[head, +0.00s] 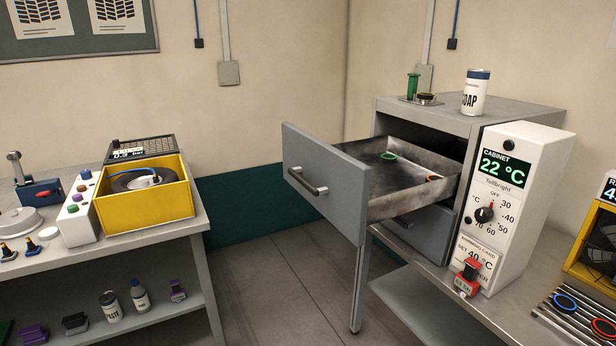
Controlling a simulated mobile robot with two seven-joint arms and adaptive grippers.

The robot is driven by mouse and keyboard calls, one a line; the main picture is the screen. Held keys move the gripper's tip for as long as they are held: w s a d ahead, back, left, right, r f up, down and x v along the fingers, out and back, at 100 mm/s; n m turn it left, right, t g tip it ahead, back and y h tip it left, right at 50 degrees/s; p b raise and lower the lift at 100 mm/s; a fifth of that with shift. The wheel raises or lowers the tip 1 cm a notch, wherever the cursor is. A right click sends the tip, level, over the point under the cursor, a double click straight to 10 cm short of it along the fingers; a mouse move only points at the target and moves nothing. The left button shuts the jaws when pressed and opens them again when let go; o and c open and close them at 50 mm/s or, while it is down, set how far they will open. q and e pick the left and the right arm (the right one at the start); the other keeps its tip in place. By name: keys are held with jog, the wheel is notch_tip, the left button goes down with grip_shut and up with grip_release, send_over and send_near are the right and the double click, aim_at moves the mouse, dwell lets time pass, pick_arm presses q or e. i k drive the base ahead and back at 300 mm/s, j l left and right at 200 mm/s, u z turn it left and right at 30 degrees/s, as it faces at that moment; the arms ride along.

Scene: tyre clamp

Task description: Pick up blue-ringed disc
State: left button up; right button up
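A blue-ringed disc (565,301) lies on a dark slatted rack (548,318) at the lower right of the head view. Its blue ring shows as a tilted oval, and the dark slats show inside and around it. A red-orange-ringed disc (604,327) lies on the same rack, partly cut off by the right picture edge. Neither of my grippers is in view, so nothing shows near the blue-ringed disc.
A cabinet drawer (336,178) stands open, holding a green-ringed disc (389,156) and an orange-ringed disc (433,178). A white control box (525,160) reads 22 °C. A yellow machine (594,235) stands behind the rack. A yellow box (148,213) sits on the left bench.

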aim_at(565, 305)
jog(key=k+z, duration=0.1)
jog(key=z, duration=1.6)
